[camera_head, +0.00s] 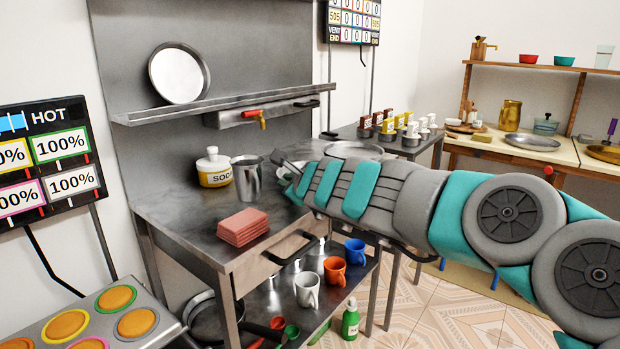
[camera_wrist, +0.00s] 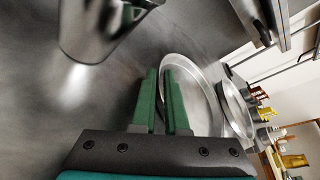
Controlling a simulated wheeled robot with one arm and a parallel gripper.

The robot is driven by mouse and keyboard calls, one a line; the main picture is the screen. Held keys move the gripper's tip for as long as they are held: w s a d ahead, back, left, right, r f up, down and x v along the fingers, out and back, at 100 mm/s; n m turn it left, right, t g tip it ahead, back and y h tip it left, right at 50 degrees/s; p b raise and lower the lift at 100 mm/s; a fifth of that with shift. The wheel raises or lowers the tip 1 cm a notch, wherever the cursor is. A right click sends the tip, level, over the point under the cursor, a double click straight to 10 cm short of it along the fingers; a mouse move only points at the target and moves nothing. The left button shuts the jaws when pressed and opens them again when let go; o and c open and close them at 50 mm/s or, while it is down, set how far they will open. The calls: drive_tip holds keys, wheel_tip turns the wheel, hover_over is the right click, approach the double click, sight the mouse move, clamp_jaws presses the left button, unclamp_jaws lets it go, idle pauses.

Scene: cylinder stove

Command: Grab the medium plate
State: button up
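A round metal plate (camera_wrist: 203,88) lies flat-looking on the steel counter just past my green fingertips in the wrist view. Its near rim lines up with the gap between my fingers; I cannot tell whether they touch it. A second round metal dish (camera_wrist: 236,108) is beyond it to the right. In the head view a plate (camera_head: 354,149) shows behind my arm, and another round plate (camera_head: 179,73) leans upright on the wall shelf. I cannot tell by size which is the medium one. My gripper (camera_wrist: 164,72) has a narrow gap between its fingers; the arm hides it in the head view.
A metal cup (camera_head: 247,179) stands close by on the counter, left of my fingers in the wrist view. A soda pot (camera_head: 214,168) and reddish stacked slabs (camera_head: 243,227) are farther left. Several mugs (camera_head: 307,288) stand on the lower shelf.

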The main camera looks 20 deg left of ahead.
clamp_jaws()
idle(1.3)
